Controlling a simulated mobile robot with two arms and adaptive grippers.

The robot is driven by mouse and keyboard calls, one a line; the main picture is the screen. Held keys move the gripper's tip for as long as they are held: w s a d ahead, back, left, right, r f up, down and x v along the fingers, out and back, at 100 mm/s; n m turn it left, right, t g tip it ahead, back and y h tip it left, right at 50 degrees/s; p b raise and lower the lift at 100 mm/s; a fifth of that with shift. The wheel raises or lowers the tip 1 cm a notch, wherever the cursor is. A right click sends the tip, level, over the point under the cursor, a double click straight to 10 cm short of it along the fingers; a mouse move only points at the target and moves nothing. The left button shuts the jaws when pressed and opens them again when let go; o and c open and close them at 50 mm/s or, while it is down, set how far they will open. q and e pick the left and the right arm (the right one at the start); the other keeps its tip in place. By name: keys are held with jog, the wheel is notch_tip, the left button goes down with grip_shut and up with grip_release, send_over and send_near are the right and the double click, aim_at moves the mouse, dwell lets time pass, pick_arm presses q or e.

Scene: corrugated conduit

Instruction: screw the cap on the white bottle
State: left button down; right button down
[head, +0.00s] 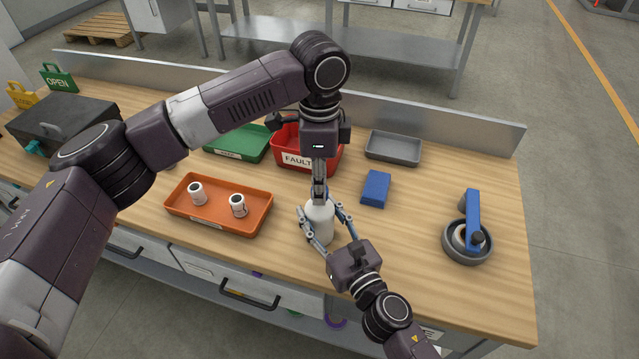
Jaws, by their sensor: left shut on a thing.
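The white bottle (319,222) stands upright near the front middle of the bench. My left gripper (320,194) points straight down over the bottle's top and is shut on the cap. The fingers mostly hide the cap; only a bit of blue shows at their tips. I cannot tell whether the cap's thread is engaged with the neck. My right gripper (322,210) comes from the front right, with its fingers on both sides of the bottle, apparently shut on its body.
An orange tray (180,212) with two white cylindrical parts lies left of the bottle. Behind are a green tray (262,146), a red bin (336,163) and a grey tray (394,148). A blue block (375,188) and a round grey holder (466,256) with a blue-handled tool lie right.

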pick_arm(q)
jog(key=c, duration=1.6)
grip_release()
jog(key=shift+r, duration=0.1)
jog(key=shift+r, duration=2.15)
jog(key=shift+c, duration=0.4)
jog(key=n, duration=0.1)
jog(key=r+n, duration=0.1)
jog(key=n, duration=0.1)
jog(key=r+n, duration=0.1)
jog(key=n, duration=0.2)
jog(key=r+n, duration=0.1)
jog(key=n, duration=0.3)
jog(key=shift+r, duration=0.25)
jog(key=shift+f, duration=0.1)
jog(key=shift+f, duration=3.9)
